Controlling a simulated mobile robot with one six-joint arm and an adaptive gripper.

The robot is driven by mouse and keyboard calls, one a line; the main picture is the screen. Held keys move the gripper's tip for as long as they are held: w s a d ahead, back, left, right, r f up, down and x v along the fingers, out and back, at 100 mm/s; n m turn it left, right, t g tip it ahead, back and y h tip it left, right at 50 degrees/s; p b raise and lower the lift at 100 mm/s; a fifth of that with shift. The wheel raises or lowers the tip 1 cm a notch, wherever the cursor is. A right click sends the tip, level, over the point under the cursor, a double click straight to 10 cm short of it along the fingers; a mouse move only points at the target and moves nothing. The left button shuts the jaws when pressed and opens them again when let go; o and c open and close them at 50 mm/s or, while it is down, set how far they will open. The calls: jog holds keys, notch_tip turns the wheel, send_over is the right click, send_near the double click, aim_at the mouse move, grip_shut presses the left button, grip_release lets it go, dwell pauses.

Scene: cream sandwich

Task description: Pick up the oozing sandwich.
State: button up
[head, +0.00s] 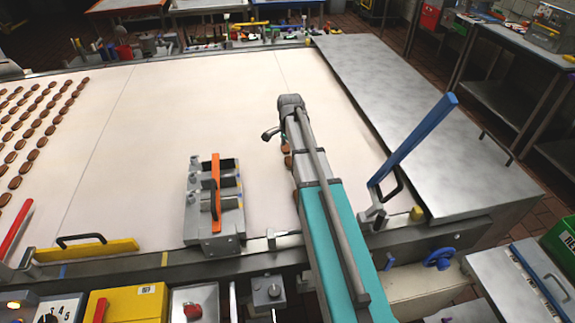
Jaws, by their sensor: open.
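My gripper (270,134) is over the pale belt (250,110), at the far end of my teal and grey arm. One dark finger shows on its left side; the rest is hidden behind the arm. It is open. Small brown sandwiches (287,161) lie on the belt just below the gripper in the picture, partly covered by my arm. I cannot tell whether any filling oozes from them. Several rows of brown sandwiches (30,130) lie at the belt's left side.
A grey block with an orange handle (215,195) stands at the belt's near edge, left of my arm. A raised blue lever (415,140) stands to the right, by a bare steel plate (400,105). A yellow bar (85,250) lies near left. The belt's middle is clear.

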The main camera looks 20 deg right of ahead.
aim_at(290, 161)
jog(key=shift+f, duration=0.15)
jog(key=f+b, duration=0.3)
jog(key=shift+w+d, duration=0.15)
jog(key=shift+d, duration=0.1)
jog(key=shift+f+b, duration=0.95)
jog(key=shift+b, duration=0.2)
jog(key=c, duration=0.6)
